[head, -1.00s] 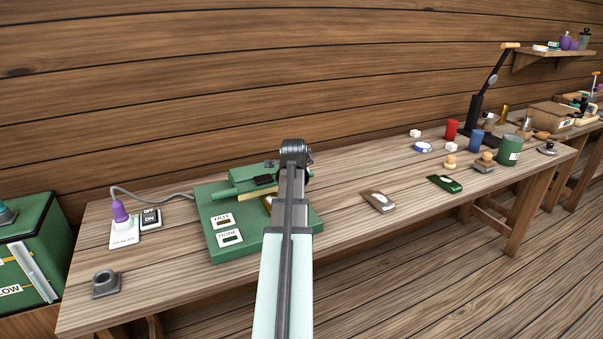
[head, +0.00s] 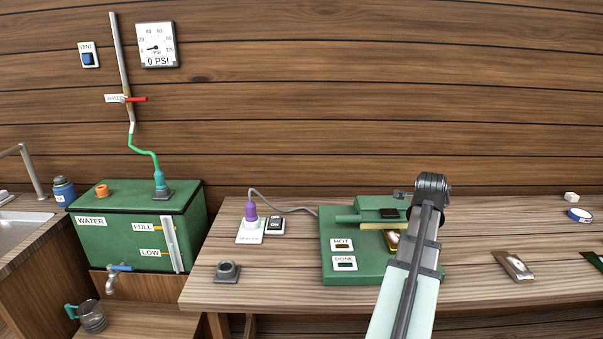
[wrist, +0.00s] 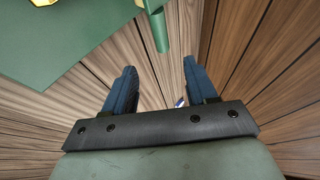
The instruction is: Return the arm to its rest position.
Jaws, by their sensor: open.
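My arm reaches up from the bottom of the head view, and its grey wrist joint (head: 432,184) stands over the right side of the green sealer (head: 352,268). The arm hides part of the sealer there, and my fingers do not show in that view. In the wrist view my gripper (wrist: 160,72) has its two blue fingers spread with nothing between them. The green sealer base (wrist: 60,50) shows at the upper left of that view, clear of the fingers. A shiny gold-brown piece (head: 393,240) lies in the sealer beside my arm.
A green water tank (head: 120,243) stands farther left. A brown packet (head: 514,265) lies to the right. The table between sealer and packet is mostly clear.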

